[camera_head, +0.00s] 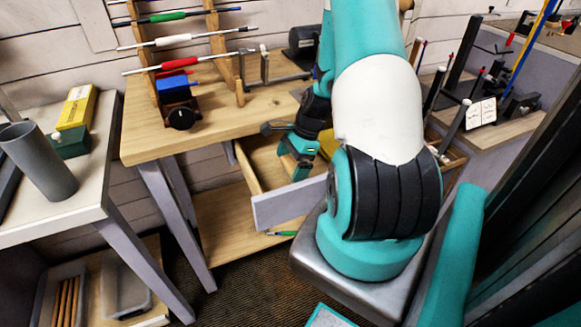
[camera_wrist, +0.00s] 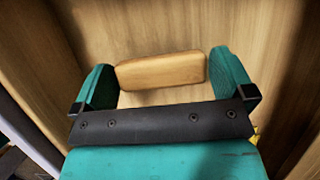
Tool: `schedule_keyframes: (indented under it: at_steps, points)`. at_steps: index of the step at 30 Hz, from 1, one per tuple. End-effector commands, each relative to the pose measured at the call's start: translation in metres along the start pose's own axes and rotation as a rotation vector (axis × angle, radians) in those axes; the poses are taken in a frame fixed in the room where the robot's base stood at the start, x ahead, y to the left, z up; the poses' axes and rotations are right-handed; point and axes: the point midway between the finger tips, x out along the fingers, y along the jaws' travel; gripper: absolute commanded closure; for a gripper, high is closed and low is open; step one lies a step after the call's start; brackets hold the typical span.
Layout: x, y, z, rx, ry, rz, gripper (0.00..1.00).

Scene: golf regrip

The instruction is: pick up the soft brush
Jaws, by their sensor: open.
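My gripper (camera_head: 297,170) reaches down into the open drawer (camera_head: 288,203) under the wooden workbench. In the wrist view my gripper (camera_wrist: 163,78) is open, with one teal finger at each end of a pale wooden block (camera_wrist: 162,70). The block has rounded edges and looks like the back of the soft brush. No bristles show. It lies between the fingers, very close to both; I cannot tell whether they touch it. In the head view the block is hidden by my arm and gripper.
A yellow thing (camera_head: 327,143) is in the drawer beside my gripper. The drawer's walls enclose the gripper closely. On the bench above are a blue and black device (camera_head: 178,100) and a rack of clubs (camera_head: 190,40). A side table (camera_head: 85,185) stands at the left.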

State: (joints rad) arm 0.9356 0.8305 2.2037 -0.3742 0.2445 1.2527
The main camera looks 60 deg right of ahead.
Motion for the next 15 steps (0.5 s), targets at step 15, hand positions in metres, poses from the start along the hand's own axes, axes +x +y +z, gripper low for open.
schedule_keyframes:
  at_steps: [15]
  points:
    - [0.0084, 0.0002, 0.0000, 0.000, 0.000, 0.000, 0.34]
